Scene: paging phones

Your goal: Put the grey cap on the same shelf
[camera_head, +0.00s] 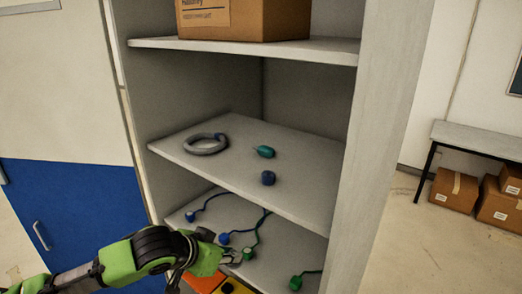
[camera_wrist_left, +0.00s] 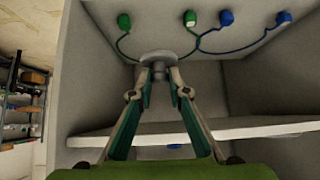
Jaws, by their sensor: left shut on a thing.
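My left gripper (camera_head: 232,257) is shut on the grey cap, a round grey disc (camera_wrist_left: 157,56) held between its fingertips in the left wrist view. In the head view the gripper is in front of the lower shelf (camera_head: 283,237), close to its front edge, and the cap is hard to make out there. The middle shelf (camera_head: 300,190) holds a grey ring (camera_head: 205,147), a teal rounded piece (camera_head: 265,152) and a dark blue cap (camera_head: 268,178). My right gripper is not in view.
Blue plugs (camera_head: 224,238) and green plugs (camera_head: 296,283) on cords lie on the lower shelf. The middle shelf's board lies above it. A cardboard box (camera_head: 245,20) stands on the top shelf. A cabinet side panel (camera_head: 375,130) bounds the right. The middle shelf has bare room at its right.

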